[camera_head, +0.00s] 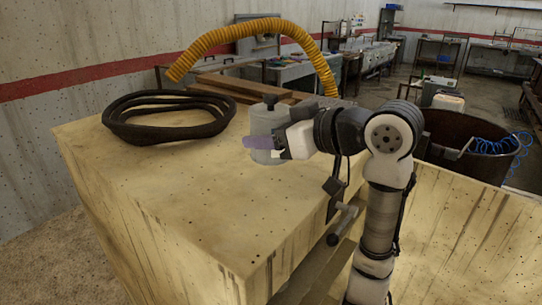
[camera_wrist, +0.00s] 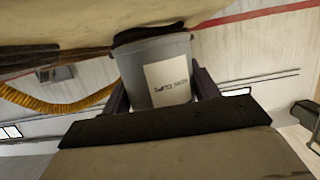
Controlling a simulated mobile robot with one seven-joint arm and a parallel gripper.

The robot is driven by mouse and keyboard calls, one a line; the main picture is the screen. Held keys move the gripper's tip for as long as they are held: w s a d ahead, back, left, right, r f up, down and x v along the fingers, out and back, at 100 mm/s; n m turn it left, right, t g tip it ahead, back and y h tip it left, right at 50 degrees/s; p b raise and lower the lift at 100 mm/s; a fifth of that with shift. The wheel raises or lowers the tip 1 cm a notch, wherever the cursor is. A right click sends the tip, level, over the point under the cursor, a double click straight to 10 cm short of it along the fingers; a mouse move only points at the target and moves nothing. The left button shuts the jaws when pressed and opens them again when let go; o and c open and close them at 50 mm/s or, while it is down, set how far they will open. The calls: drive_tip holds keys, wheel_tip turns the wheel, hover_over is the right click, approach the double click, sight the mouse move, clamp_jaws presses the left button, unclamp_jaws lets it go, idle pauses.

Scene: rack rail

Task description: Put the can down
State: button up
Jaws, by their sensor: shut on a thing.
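The can (camera_head: 267,120) is a grey cylinder with a small dark knob on top. It stands upright at the right part of the wooden block's top (camera_head: 190,185). I cannot tell for sure whether the can's base touches the wood. The far finger is hidden in the head view.
A coil of black hose (camera_head: 168,118) lies at the back left of the block's top. A yellow corrugated hose (camera_head: 250,27) arches behind the can, near wooden planks (camera_head: 230,85). The front and left of the top are clear. A rusty drum (camera_head: 465,145) stands at the right.

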sight(271, 159)
drive_tip(key=shift+f+p, duration=0.3)
drive_tip(key=shift+f, duration=2.35)
drive_tip(key=shift+f, duration=0.1)
drive_tip(key=o, duration=1.2)
drive_tip(key=b+v, duration=0.3)
drive_tip(key=v, duration=0.9)
